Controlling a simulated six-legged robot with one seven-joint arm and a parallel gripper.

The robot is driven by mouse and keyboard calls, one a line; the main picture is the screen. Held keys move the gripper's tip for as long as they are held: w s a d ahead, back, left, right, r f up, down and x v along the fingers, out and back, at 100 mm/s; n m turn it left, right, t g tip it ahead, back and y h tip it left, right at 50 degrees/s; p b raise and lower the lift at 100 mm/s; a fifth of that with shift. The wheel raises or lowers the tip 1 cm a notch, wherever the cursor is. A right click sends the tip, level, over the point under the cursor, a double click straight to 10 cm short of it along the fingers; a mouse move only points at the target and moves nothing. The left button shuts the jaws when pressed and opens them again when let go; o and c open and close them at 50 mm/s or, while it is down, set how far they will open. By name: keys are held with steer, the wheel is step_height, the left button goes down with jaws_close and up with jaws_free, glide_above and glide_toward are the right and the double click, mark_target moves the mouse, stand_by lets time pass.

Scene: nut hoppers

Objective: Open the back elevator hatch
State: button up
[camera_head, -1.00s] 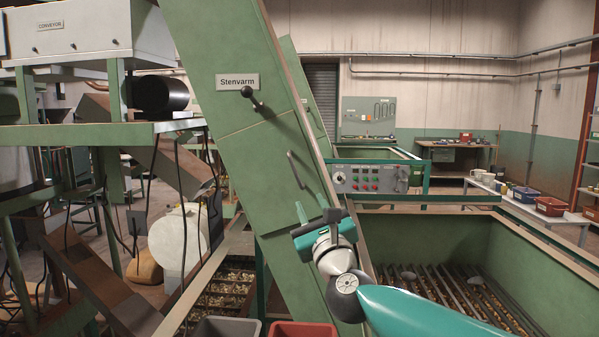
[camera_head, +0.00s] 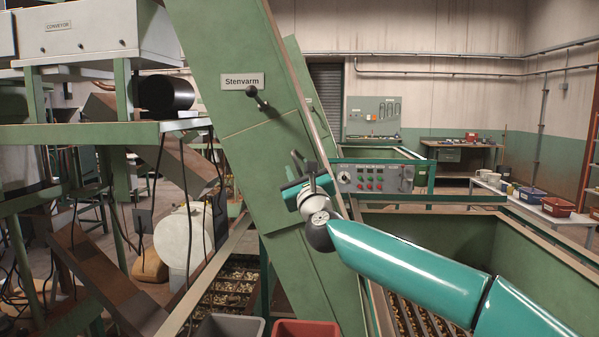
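A slanted green elevator housing (camera_head: 222,50) labelled "Stenvarm" stands in the middle of the view. A dark lever (camera_head: 256,97) with a round knob sits beside the label. Below a seam is a flat green hatch panel (camera_head: 250,165), which looks closed flush. My gripper (camera_head: 302,163) is at the right side of this panel, where its bar handle is. The gripper and wrist largely cover the handle, so I cannot tell whether the fingers hold it. A second slanted green housing (camera_head: 298,68) shows partly behind the first.
A control panel (camera_head: 373,179) with buttons is mounted just right of my gripper. A green hopper (camera_head: 440,238) with a grate lies below my arm. A grey bin (camera_head: 228,327) and a red bin (camera_head: 304,328) stand at the bottom. Green framework (camera_head: 100,134) fills the left.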

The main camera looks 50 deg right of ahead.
jaws_close()
steer(key=shift+a, duration=0.1)
